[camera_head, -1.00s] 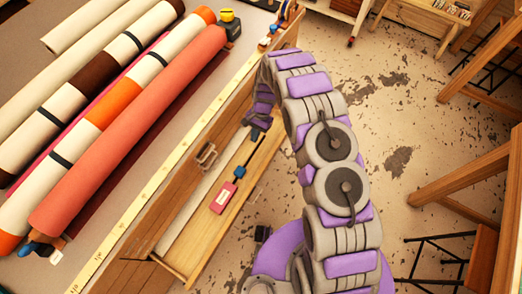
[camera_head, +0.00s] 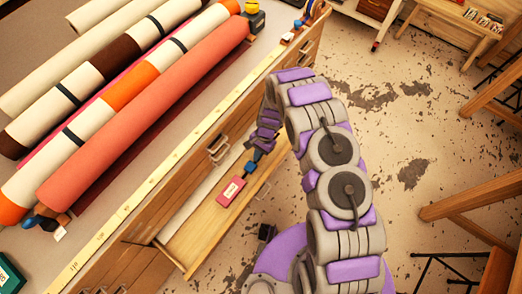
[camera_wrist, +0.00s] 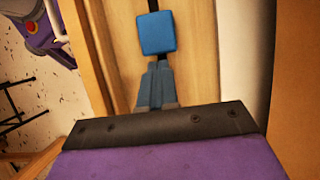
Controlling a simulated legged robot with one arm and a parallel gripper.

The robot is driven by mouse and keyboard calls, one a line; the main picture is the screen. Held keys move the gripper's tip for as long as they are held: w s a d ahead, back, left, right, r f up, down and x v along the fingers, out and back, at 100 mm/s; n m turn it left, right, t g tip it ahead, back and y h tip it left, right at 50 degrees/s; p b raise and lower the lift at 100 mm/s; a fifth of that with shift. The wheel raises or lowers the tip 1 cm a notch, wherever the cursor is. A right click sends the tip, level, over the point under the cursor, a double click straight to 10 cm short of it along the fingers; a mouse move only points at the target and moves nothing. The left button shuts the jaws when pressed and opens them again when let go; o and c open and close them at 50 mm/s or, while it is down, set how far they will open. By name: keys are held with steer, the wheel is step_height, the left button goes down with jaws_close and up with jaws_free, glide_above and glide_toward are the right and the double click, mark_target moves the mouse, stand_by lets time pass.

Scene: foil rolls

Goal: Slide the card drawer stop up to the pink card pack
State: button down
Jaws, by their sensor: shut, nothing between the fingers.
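The card drawer stop is a small blue block (camera_head: 250,167) on a dark rod inside the open wooden drawer (camera_head: 197,243). The pink card pack (camera_head: 231,191) with a white label lies in the drawer, lower left of the stop, with a short gap between them. My gripper (camera_head: 257,154) is shut and empty, low in the drawer at the stop's upper right. In the wrist view the blue stop (camera_wrist: 157,33) is just ahead of my gripper's fingertips (camera_wrist: 158,68); I cannot tell if they touch. The pink pack is not visible there.
The drawer hangs out of a wooden counter with a yellow measuring strip (camera_head: 152,181). Rolls (camera_head: 145,115) lie on the counter top. The drawer's wooden walls lie close to my gripper. Wooden stools and a scuffed floor (camera_head: 410,130) are at the right.

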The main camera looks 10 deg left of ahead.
mark_target(251, 166)
steer(key=shift+s+a, duration=0.15)
steer(key=shift+a, duration=0.05)
steer(key=s+p, duration=0.1)
steer(key=s+a, duration=0.1)
steer(key=shift+s+r+p, duration=0.15)
steer(key=shift+s+p, duration=0.15)
steer(key=shift+p, duration=0.05)
steer(key=shift+s+a, duration=0.15)
steer(key=shift+s, duration=0.15)
